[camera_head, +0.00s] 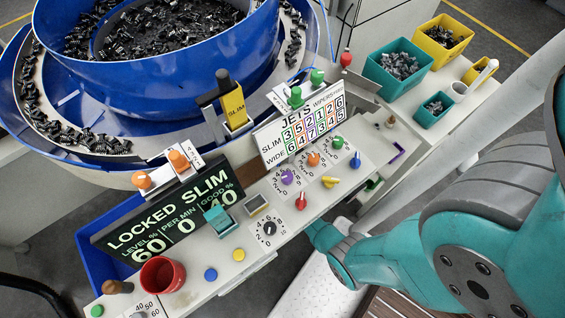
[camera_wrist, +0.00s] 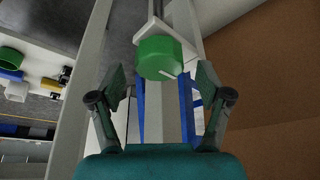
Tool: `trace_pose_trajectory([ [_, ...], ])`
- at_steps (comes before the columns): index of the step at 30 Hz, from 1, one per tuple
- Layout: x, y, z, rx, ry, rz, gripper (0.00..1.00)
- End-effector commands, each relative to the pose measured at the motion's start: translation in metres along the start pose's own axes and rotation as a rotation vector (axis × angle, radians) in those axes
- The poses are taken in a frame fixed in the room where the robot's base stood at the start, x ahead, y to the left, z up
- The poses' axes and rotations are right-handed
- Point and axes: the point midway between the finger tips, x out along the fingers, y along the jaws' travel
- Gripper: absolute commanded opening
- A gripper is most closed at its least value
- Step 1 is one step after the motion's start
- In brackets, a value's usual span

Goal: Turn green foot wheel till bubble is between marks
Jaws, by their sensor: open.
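The green foot wheel (camera_wrist: 166,58) is in the upper middle of the wrist view, a short green cylinder with a small pale mark or pin on its near face, under a pale bracket. My gripper (camera_wrist: 162,85) is open, its two fingers spread to the left and right, with the wheel just beyond and between the tips. I cannot tell the exact gap, but nothing is clasped. In the head view my arm reaches down behind the panel, and the gripper and foot wheel are hidden there. I cannot make out a bubble or its marks in either view.
The head view shows the blue bowl (camera_head: 160,75) of black connectors, the control panel (camera_head: 235,260) with knobs, a red cup (camera_head: 162,275) and teal bins (camera_head: 398,68). In the wrist view, a pale post stands left of the wheel and a brown surface (camera_wrist: 270,90) lies right.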

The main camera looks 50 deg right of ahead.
Motion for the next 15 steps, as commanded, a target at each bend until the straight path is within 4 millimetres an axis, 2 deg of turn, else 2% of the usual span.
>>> trace_pose_trajectory([
  [15,-0.074,0.0,0.001,-0.001,0.0,-0.002,0.77],
])
